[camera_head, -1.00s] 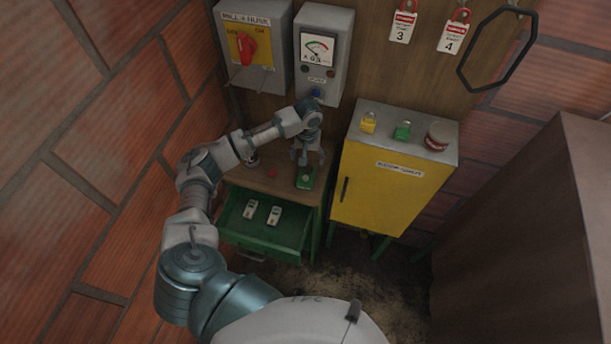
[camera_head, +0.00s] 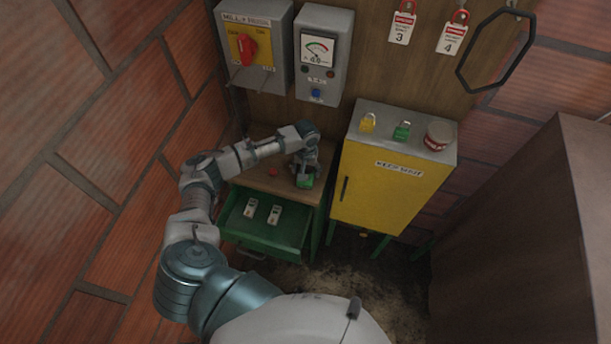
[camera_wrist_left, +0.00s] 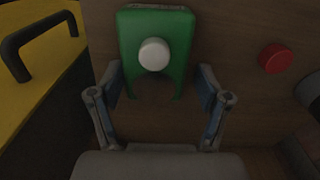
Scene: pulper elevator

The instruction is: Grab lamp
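A small green device with a white round knob, seemingly the lamp (camera_head: 306,182), is on the wooden top of the green cabinet. In the left wrist view the lamp (camera_wrist_left: 155,22) is straight ahead, with two prongs at its near end. My left gripper (camera_head: 303,168) is low over it and partly hides it in the head view. In the wrist view the gripper (camera_wrist_left: 160,84) is open, its fingers on either side of the lamp's near end, with visible gaps. My right gripper is not in view.
A red button (camera_head: 272,172) is on the wooden top (camera_head: 252,181), beside the lamp. An open green drawer (camera_head: 290,240) below holds two small white items. A yellow cabinet (camera_head: 375,195) with padlocks and a tin on top stands close to the right. Brick wall lies left.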

